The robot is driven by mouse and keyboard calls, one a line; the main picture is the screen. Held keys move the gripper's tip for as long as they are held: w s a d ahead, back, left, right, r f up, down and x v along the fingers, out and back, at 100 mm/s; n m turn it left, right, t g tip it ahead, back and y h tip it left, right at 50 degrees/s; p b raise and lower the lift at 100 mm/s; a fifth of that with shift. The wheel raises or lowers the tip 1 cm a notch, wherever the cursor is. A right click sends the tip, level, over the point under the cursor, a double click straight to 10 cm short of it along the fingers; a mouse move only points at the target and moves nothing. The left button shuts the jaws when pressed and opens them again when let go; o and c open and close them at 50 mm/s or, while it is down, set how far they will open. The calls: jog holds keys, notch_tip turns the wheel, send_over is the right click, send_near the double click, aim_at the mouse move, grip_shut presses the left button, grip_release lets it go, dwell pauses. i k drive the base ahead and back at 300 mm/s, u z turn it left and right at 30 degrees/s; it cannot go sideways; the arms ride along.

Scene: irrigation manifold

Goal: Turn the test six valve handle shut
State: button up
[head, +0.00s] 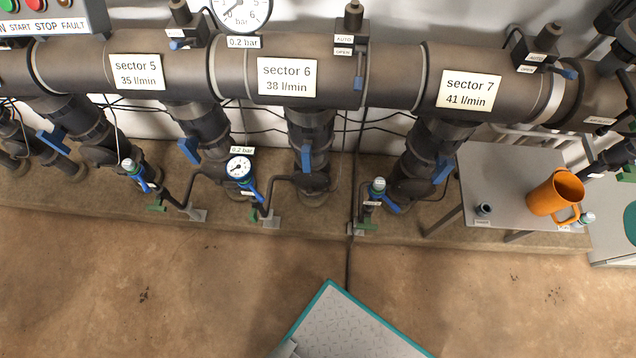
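The sector 6 label (287,76) is on the large grey pipe, with a thick branch below it. Low beside that branch, a small test valve carries a round white gauge (240,167) tagged 0.2 bar. Its small blue handle (257,191) slants down to the right; I take this to be the test six handle, but its small tag is unreadable. I cannot tell from the handle how far open the valve is. Similar small blue-handled test valves stand at left (136,174) and right (380,193). My gripper is not in view.
Larger blue handles (306,158) sit on the thick branches close by. Thin dark pipes and foot brackets (271,222) stand along the plinth edge. A grey table (500,165) with an orange mug (556,196) is at right.

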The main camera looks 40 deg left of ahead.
aim_at(252, 215)
jog(key=z, duration=1.35)
jog(key=k, duration=2.05)
jog(key=u, duration=1.05)
